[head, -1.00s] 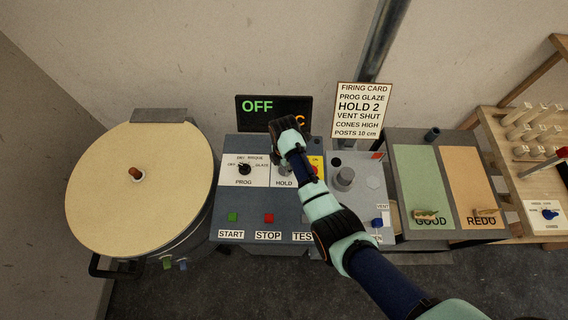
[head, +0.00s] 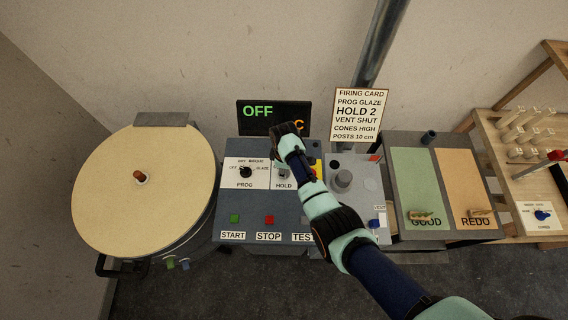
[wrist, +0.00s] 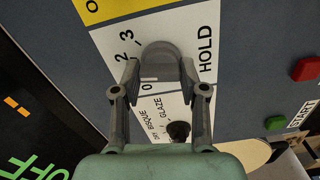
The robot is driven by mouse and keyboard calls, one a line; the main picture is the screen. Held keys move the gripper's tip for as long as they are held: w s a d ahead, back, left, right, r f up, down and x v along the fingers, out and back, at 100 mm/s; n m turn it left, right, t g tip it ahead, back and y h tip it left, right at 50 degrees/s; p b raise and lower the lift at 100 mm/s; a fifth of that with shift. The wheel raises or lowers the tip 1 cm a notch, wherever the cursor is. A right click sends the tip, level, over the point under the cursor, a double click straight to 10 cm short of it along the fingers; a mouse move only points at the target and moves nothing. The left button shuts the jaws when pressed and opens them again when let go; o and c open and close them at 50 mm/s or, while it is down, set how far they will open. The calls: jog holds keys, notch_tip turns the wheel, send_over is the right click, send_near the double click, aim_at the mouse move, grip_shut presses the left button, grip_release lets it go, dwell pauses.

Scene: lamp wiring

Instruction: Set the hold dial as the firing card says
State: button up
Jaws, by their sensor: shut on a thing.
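The firing card (head: 358,114) on the wall reads PROG GLAZE, HOLD 2, VENT SHUT, CONES HIGH, POSTS 10 cm. The grey hold dial (wrist: 160,54) sits on a white plate marked HOLD, with 0, 2 and 3 legible in the wrist view. My gripper (wrist: 160,78) is shut on this dial, one finger on each side. Which number the dial points to I cannot tell. In the head view my gripper and wrist cover much of the dial's plate (head: 283,185).
The black PROG dial (head: 246,172) is close beside the hold dial. START (head: 235,218) and STOP (head: 269,219) buttons lie in front. The display (head: 258,112) behind reads OFF. A round kiln (head: 110,190) stands left; green and orange GOOD and REDO trays (head: 420,175) stand right.

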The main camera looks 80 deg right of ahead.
jog(key=shift+m, duration=0.6)
jog(key=o, duration=1.1)
jog(key=shift+o, duration=0.2)
notch_tip(320, 180, up, 12)
